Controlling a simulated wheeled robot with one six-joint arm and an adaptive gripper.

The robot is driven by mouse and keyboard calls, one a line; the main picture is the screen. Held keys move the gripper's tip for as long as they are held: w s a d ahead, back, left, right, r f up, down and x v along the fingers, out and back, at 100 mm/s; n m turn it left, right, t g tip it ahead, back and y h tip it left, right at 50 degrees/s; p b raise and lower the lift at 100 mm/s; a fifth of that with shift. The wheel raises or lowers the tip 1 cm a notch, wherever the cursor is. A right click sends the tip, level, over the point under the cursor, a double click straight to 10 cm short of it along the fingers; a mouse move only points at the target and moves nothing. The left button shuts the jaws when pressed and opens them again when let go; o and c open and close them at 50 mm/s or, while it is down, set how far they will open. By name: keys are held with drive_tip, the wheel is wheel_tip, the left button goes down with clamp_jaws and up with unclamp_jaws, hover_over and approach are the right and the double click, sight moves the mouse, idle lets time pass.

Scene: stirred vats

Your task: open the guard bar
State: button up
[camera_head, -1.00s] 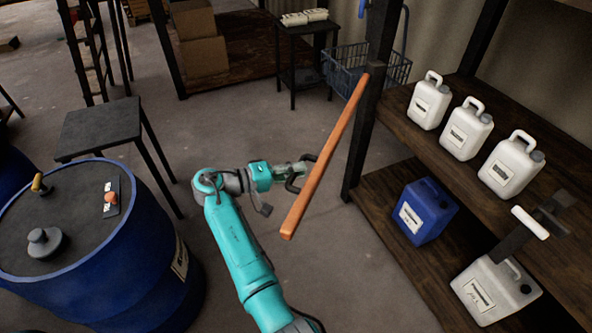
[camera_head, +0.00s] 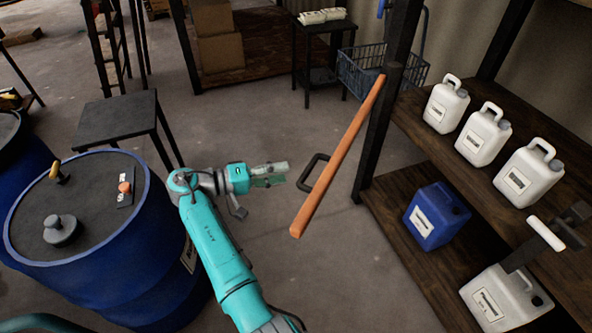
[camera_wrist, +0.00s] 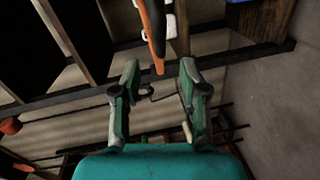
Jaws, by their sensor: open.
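The guard bar (camera_head: 345,150) is a long orange bar, joined at its far end to the dark shelf post. It slants toward me, its near end free in the air in front of the shelf. A dark loop handle (camera_head: 313,172) sits on its left side. My gripper (camera_head: 287,173) is open and empty, just left of the handle and apart from it. In the wrist view, the orange bar (camera_wrist: 154,30) shows beyond my open fingers (camera_wrist: 158,80), with a small dark hooked shape, likely the handle, between them.
The shelf (camera_head: 480,190) on the right holds white jugs (camera_head: 484,134) and a blue jug (camera_head: 436,216). Blue drums (camera_head: 95,250) stand at the left, beside a dark stool (camera_head: 118,118). A wire basket (camera_head: 365,75) stands behind the bar. The floor around my gripper is clear.

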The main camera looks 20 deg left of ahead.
drive_tip(key=shift+v, duration=1.65)
